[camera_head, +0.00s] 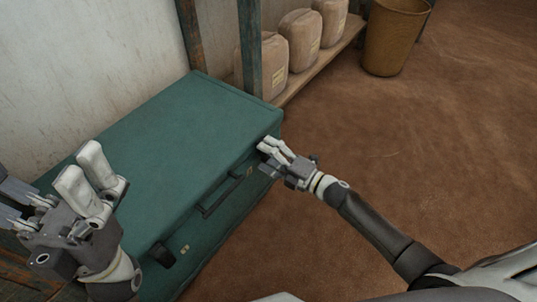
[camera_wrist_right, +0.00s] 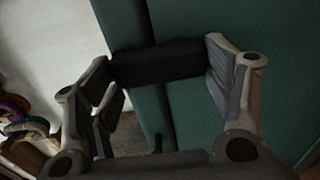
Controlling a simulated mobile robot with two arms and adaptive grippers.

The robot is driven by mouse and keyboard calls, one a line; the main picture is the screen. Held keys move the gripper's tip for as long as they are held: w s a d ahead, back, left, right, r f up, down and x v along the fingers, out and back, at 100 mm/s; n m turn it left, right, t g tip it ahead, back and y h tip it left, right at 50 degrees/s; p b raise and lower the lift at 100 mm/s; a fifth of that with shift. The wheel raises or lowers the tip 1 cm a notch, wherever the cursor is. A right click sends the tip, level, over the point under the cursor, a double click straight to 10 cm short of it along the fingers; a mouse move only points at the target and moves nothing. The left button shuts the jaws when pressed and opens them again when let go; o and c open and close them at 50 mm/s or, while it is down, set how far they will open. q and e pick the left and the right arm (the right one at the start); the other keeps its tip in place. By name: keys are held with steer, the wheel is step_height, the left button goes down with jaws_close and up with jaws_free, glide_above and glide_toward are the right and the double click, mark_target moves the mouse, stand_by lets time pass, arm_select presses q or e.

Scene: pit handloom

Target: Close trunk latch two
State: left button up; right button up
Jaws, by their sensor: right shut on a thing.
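The green trunk (camera_head: 150,150) has its lid down. My right gripper (camera_head: 268,155) is at the far end of the trunk's front, by the lid edge. In the right wrist view, a dark block-like latch (camera_wrist_right: 155,62) spans between the fingers of this gripper (camera_wrist_right: 160,85), which is shut on it. In the head view the fingers hide most of this latch. Another dark latch (camera_head: 163,255) sticks out from the near end of the front. My left gripper (camera_head: 55,190) is open and empty above the trunk's near left part, its fingers spread apart.
A dark carrying handle (camera_head: 222,195) sits on the trunk's front between the latches. A post (camera_head: 250,50) stands behind the trunk. Several tan containers (camera_head: 300,40) stand on a low shelf, with a brown bin (camera_head: 395,38) beside them. The brown floor (camera_head: 420,140) at right is clear.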

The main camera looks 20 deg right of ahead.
steer(key=shift+s+f, duration=0.1)
steer(key=o, duration=1)
steer(key=shift+o, duration=0.2)
steer(key=v, duration=1.2)
steer(key=shift+d, duration=0.1)
